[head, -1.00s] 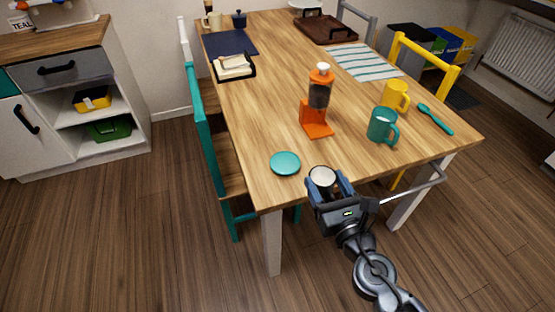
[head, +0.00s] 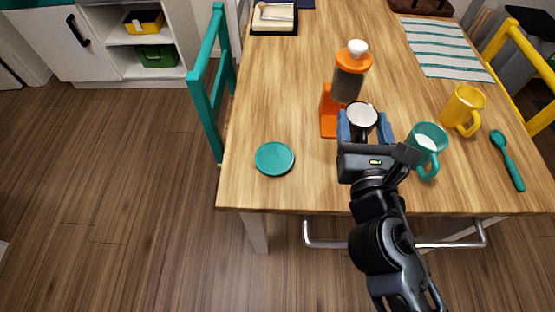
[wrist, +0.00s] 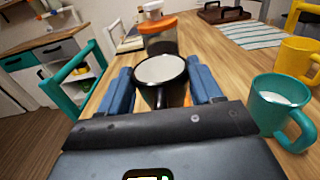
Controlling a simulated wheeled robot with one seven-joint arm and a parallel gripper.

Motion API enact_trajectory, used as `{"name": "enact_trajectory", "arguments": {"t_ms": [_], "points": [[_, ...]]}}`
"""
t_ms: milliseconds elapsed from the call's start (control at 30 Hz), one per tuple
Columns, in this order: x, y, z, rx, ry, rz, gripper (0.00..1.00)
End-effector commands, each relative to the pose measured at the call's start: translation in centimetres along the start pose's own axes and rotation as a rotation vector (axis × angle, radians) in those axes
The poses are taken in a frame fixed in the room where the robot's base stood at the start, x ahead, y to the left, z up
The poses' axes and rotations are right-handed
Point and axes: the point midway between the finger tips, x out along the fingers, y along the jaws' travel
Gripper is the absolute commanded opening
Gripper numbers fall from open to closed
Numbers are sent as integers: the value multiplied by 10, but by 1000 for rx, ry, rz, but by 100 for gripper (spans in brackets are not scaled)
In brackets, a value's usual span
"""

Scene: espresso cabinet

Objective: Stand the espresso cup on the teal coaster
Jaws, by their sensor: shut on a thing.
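The espresso cup (head: 361,116) is black outside and pale inside. It is upright between the blue fingers of my gripper (head: 363,130), which is shut on it. In the wrist view the cup (wrist: 160,72) sits between both fingers, with its handle toward the camera. The round teal coaster (head: 274,158) lies bare near the table's front left corner. The cup is to the right of the coaster and farther from the front edge. The height of the cup over the table is hard to tell.
An orange coffee grinder (head: 351,75) stands just behind the cup. A teal mug (head: 428,145) is close on the right, with a yellow mug (head: 463,108) and a teal spoon (head: 507,160) beyond. A teal chair (head: 207,90) is at the left edge. The wood between cup and coaster is clear.

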Motion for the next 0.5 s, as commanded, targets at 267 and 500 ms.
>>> {"name": "enact_trajectory", "arguments": {"t_ms": [267, 500], "points": [[-25, 45, 5, -7, -5, 11, 32], [-19, 80, -13, -10, -6, 19, 32]]}}
